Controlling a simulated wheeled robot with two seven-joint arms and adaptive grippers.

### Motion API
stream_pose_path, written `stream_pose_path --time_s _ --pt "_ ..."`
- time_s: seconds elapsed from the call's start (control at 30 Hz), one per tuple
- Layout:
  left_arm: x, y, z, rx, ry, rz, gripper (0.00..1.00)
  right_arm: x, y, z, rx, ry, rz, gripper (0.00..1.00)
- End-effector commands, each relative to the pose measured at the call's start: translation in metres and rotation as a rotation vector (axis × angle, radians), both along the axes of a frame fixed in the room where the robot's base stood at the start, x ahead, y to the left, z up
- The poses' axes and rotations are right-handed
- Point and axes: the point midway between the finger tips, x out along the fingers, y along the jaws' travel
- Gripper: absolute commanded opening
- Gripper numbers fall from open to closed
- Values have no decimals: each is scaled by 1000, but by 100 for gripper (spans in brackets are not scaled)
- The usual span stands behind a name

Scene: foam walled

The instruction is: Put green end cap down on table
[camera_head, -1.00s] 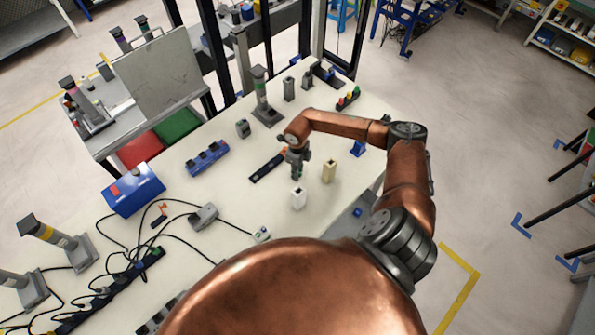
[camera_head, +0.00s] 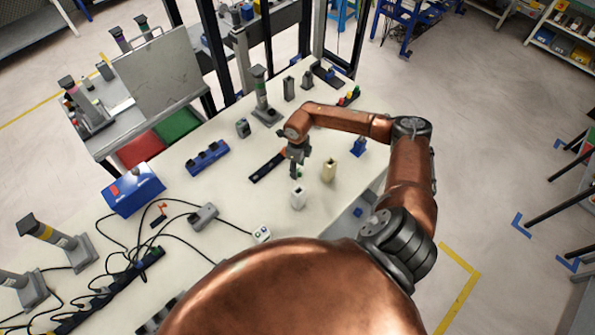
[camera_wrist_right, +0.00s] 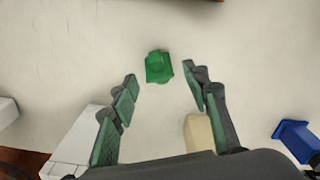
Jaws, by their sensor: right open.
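The green end cap (camera_wrist_right: 158,67) lies on the white table (camera_wrist_right: 60,60) in the right wrist view, ahead of and between the fingertips, touching neither finger. My right gripper (camera_wrist_right: 164,85) is open and empty, with its two green-padded fingers spread. In the head view my right gripper (camera_head: 297,170) points down over the table near the white block. The end cap is hard to make out there, hidden by or merged with the gripper. My left gripper is not in view.
A white block (camera_head: 297,198) and a beige block (camera_head: 328,170) stand close to the right gripper. A blue part (camera_head: 358,147) is to the right. A dark strip (camera_head: 267,167) lies to the left, and a blue rack (camera_head: 207,158) is farther left. Cables cover the table's left part.

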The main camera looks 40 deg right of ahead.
Motion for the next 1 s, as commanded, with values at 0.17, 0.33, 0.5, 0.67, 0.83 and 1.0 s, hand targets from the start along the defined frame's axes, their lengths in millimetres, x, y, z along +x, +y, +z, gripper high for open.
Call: stream_pose_path --time_s 0.17,0.33,0.5,0.67,0.83,1.0 --pt "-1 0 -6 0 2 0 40 1 -1 39 -3 -4 2 43" --pt "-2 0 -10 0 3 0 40 1 -1 71 -2 -2 2 43" --pt "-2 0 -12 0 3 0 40 0 -1 89 -2 -1 1 43" --pt "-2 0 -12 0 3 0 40 0 0 94 0 0 0 43" --pt "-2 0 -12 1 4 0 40 0 0 94 0 0 0 43" --pt "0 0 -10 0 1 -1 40 0 3 94 21 -1 -11 43"
